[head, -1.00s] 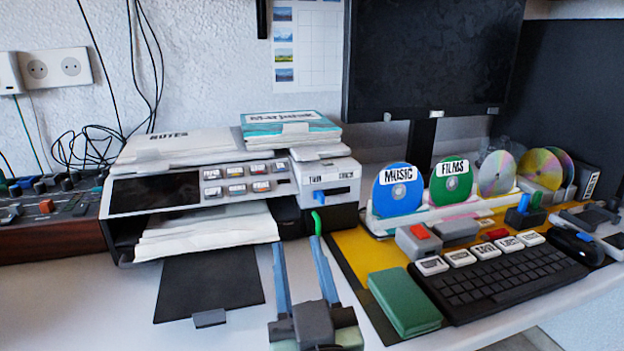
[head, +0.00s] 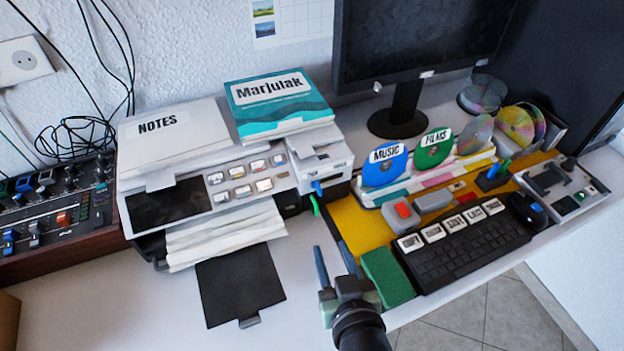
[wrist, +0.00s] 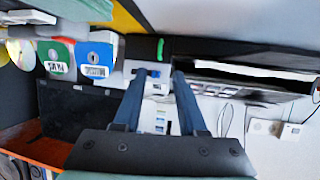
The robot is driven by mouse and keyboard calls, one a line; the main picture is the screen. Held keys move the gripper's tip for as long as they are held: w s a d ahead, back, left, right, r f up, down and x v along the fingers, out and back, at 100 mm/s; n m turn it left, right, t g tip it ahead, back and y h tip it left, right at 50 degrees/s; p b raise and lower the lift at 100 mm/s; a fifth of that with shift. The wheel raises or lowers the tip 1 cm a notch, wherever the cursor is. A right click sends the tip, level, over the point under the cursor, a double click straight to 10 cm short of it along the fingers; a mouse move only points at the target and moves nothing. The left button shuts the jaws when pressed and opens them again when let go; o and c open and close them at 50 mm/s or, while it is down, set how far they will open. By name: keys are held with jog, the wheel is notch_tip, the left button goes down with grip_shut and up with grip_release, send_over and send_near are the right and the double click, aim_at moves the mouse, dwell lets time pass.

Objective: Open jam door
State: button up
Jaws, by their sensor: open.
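The white printer (head: 215,200) stands at left centre in the head view. Its right-hand section has a small blue handle (head: 317,188) on the front and a green tab (head: 315,205) just below. No jam label is readable, so I cannot tell which panel is the jam door. My gripper (head: 331,248) is open and empty, in front of and below the blue handle, apart from it. In the wrist view, a blue part (wrist: 153,73) and the green tab (wrist: 160,48) show between and beyond the fingertips (wrist: 158,76).
A Marjulak book (head: 275,100) lies on the printer. Paper (head: 225,235) and a black flap (head: 240,285) stick out in front. Right are the disc rack (head: 410,185), green box (head: 387,277) and keyboard (head: 465,250). A mixer (head: 60,205) stands left.

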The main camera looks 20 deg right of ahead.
aim_at(317, 212)
jog(key=shift+w+f, duration=0.2)
jog(key=shift+w, duration=0.1)
jog(key=b+x, duration=0.1)
jog(key=x, duration=1.1)
jog(key=shift+s+d+f, duration=0.1)
grip_shut()
dwell(1.0)
